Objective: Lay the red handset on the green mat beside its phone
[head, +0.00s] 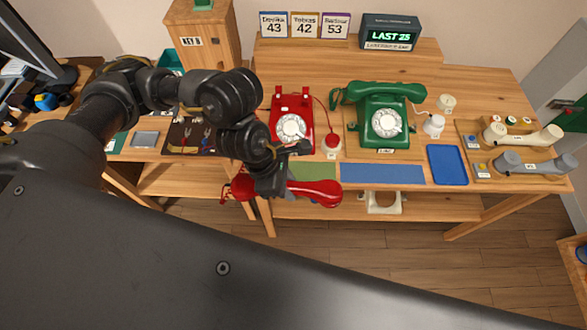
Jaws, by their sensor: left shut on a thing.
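The red handset (315,191) is held in my left gripper (272,186), which is shut around its middle. The handset lies crosswise in the head view, just below the green mat (316,171), over the table's front edge. Its height above the table is hard to tell. The mat is partly covered by my gripper and the handset. The red phone (305,104) stands behind the mat with an empty cradle, and its cord runs down on the right side. My right gripper is not in view.
A green phone (366,98) with its handset on stands to the right. A blue mat (382,174) and a blue tray (447,165) lie along the front. A red-topped round item (331,143) is near the red phone.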

